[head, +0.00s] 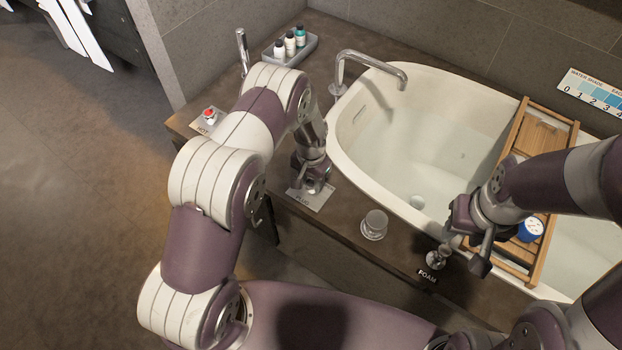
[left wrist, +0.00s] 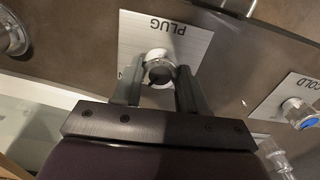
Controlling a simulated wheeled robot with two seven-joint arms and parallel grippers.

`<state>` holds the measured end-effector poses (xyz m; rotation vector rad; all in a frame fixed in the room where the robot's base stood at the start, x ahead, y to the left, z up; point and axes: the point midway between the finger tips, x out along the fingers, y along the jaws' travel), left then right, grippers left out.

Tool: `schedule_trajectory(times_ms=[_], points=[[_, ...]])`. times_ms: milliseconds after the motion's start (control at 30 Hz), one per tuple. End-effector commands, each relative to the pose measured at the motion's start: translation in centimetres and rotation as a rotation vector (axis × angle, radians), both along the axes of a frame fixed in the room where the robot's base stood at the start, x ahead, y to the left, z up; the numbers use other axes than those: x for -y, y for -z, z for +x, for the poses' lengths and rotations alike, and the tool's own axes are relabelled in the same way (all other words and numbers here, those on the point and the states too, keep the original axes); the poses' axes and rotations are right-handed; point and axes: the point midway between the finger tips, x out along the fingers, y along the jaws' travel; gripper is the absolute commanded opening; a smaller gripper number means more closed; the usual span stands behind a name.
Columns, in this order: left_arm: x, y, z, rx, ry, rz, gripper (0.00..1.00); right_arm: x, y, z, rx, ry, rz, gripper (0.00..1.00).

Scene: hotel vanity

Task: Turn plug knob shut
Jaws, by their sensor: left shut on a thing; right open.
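The plug knob (left wrist: 158,68) is a round metal knob on a white plate marked PLUG (left wrist: 185,38). In the head view, the plate (head: 318,203) lies on the dark tub surround, and the knob is largely hidden by my gripper. My left gripper (head: 312,185) is over the plate, pointing down. In the left wrist view its two fingers (left wrist: 158,88) stand on either side of the knob, shut on it. My right gripper (head: 468,238) is open and empty, above the surround's front edge near the foam knob (head: 438,257).
A clear round object (head: 374,224), hot knob (head: 209,115), and bottle tray (head: 312,42) sit on the surround. The cold knob (left wrist: 298,110) is nearby.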

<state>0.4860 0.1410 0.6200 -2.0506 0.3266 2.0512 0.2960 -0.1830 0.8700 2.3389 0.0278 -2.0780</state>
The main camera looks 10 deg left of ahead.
Motion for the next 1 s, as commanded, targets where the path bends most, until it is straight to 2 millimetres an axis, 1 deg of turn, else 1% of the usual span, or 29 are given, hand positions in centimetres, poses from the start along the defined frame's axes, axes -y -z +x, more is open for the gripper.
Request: schedule_trajectory(times_ms=[1000], points=[[-0.12, -0.06, 0.06, 0.002, -0.936, 0.000, 0.11, 0.00, 0.03, 0.00, 0.000, 0.000, 0.000, 0.43]])
